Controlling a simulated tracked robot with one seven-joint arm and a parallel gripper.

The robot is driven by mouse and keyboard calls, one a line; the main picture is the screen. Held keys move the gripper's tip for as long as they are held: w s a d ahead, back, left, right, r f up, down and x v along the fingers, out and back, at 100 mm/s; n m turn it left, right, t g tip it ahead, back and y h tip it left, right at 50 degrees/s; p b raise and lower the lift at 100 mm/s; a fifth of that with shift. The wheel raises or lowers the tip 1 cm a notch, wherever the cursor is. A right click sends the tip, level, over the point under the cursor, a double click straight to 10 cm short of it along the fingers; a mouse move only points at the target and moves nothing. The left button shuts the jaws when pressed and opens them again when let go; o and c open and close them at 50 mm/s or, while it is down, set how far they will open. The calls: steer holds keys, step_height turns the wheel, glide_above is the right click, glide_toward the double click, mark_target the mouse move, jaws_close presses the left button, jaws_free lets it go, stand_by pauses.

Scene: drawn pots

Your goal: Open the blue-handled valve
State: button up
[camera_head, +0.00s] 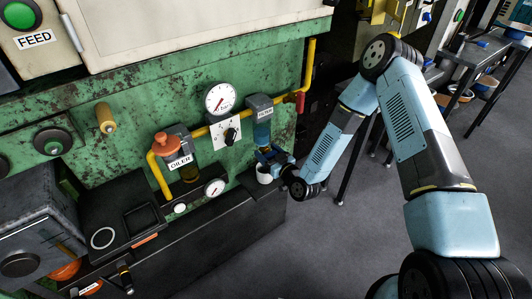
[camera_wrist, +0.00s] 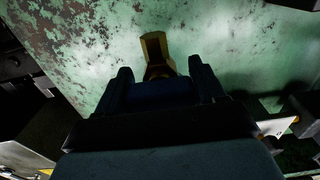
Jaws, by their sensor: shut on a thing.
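My gripper (camera_head: 272,158) is low on the green machine front, just under the blue bowl of the filter (camera_head: 262,134). In the wrist view my gripper (camera_wrist: 160,72) has its two dark fingers on either side of a dark blue piece (camera_wrist: 160,92), which looks like the valve's blue handle. A brass valve body (camera_wrist: 156,50) shows just beyond it against the green wall. My gripper is shut on the handle. In the head view the handle and valve are mostly hidden by my gripper, so I cannot tell how far the handle is turned.
A white cup (camera_head: 264,173) stands beneath my gripper on the dark ledge (camera_head: 235,205). A yellow pipe (camera_head: 308,65) with a red handle (camera_head: 300,102) runs nearby. The oiler (camera_head: 178,155) and gauges (camera_head: 220,98) are to the left. Grey floor (camera_head: 340,245) is clear at right.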

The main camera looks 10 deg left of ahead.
steer(key=c, duration=0.4)
steer(key=shift+w+d+m, duration=0.1)
steer(key=shift+d+m, duration=0.05)
steer(key=shift+m, duration=1.45)
steer(key=o, duration=1)
steer(key=shift+c, duration=0.2)
steer(key=v, duration=1.3)
steer(key=shift+s+d, duration=0.2)
steer(key=shift+s, duration=0.1)
steer(key=shift+f, duration=0.1)
